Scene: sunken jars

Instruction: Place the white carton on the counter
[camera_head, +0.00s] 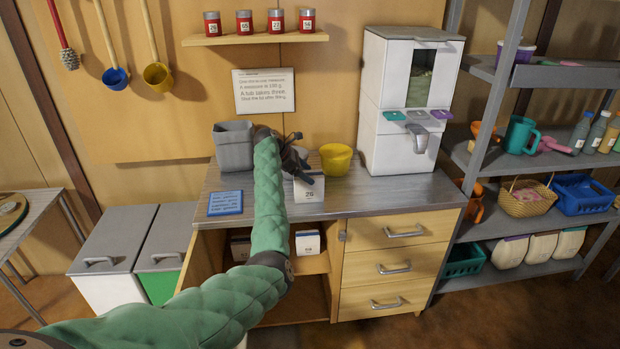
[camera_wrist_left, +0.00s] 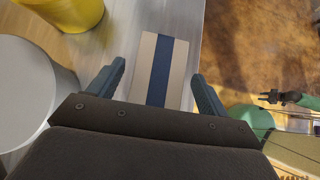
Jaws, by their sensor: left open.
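A white carton (camera_head: 309,194) marked 25 is on the wooden counter (camera_head: 390,197), near its front edge. In the left wrist view the carton (camera_wrist_left: 145,65) shows a pale top with a dark blue stripe. My left gripper (camera_head: 305,168) is above and at the carton. In the wrist view the open fingers (camera_wrist_left: 160,75) are on either side of it, with a gap visible on each side. The arm hides part of the counter. A dark gripper on a green sleeve, seemingly my right gripper (camera_wrist_left: 272,97), is small at the right of the wrist view.
A grey bin (camera_head: 233,147) and blue card (camera_head: 225,203) are left of the arm. A yellow tub (camera_head: 336,160) is behind the carton. A white dispenser (camera_head: 393,145) stands right. Another carton (camera_head: 308,242) is in the open cabinet below. The front right counter is clear.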

